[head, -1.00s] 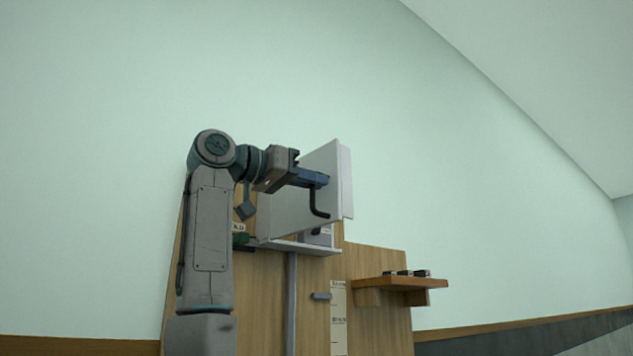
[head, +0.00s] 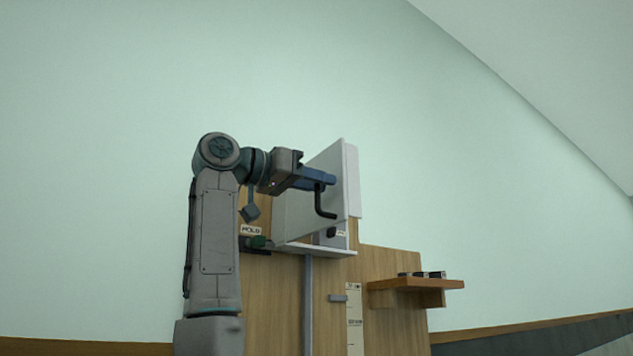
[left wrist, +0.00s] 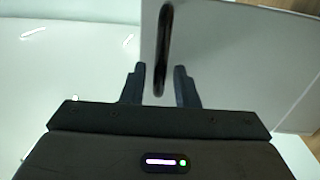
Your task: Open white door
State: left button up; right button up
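The white door (head: 303,215) is a pale upright panel high on the wooden board, with a black bent handle (head: 322,203) near its right edge. My left gripper (head: 326,180) is at the upper part of the handle. In the left wrist view, the two fingers of my left gripper (left wrist: 160,86) stand apart, with the lower end of the black handle (left wrist: 163,55) between them. A gap shows on each side of the handle. The door (left wrist: 235,60) fills much of that view behind the fingers. My right gripper is in neither view.
A white ledge (head: 316,250) sits below the door. A wooden shelf (head: 418,284) with several small dark items juts out at the right. The wall above is clear.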

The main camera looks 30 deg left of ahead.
pick_arm(q)
jog(key=b+v, duration=0.4)
jog(key=v, duration=0.6)
jog(key=shift+s+a, duration=0.2)
jog(key=shift+s, duration=0.15)
dwell(0.3)
